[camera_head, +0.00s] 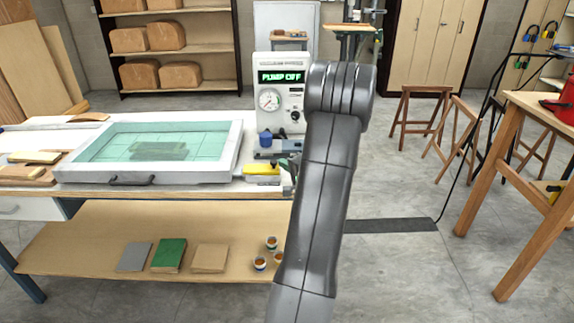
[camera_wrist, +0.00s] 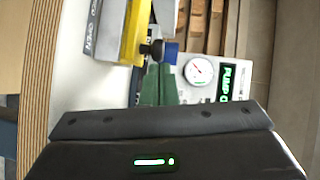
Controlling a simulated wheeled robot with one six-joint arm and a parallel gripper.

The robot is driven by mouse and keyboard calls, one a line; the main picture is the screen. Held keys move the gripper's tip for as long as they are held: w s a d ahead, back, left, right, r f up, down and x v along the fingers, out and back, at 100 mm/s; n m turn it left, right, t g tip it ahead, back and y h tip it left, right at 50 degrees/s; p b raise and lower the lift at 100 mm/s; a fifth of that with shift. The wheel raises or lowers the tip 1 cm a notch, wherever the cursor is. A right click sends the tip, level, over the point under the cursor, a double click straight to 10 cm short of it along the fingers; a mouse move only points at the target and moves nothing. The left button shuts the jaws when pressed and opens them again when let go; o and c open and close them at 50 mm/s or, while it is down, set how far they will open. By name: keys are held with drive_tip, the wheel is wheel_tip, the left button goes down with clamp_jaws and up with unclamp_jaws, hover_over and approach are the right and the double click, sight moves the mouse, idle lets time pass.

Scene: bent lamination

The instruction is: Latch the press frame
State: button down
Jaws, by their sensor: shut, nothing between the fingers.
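The press frame (camera_head: 225,158) is a pale rectangular frame with a translucent green sheet, lying flat on the workbench. A dark shape shows under the sheet. A black handle (camera_head: 132,180) is on its front edge; I cannot make out a latch for certain. My gripper (camera_wrist: 158,85) has its green fingers together and empty. In the wrist view they point at a small black knob (camera_wrist: 152,48) beside a yellow-and-grey block (camera_wrist: 130,32); I cannot tell whether they touch it. In the head view my arm partly hides the gripper, right of the yellow-topped block (camera_head: 262,168).
The pump panel (camera_head: 268,75) reads PUMP OFF and has a round gauge, also seen in the wrist view (camera_wrist: 199,71). Boards lie at the bench's left. The lower shelf (camera_head: 100,235) holds sheets and small cups.

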sight(261, 169)
drive_tip(key=shift+a+f+b, duration=0.15)
drive_tip(key=shift+a+b, duration=0.45)
drive_tip(key=shift+b, duration=0.15)
drive_tip(key=a+b, duration=0.2)
drive_tip(key=a, duration=0.1)
drive_tip(key=shift+d+r, duration=0.1)
drive_tip(key=shift+r, duration=0.1)
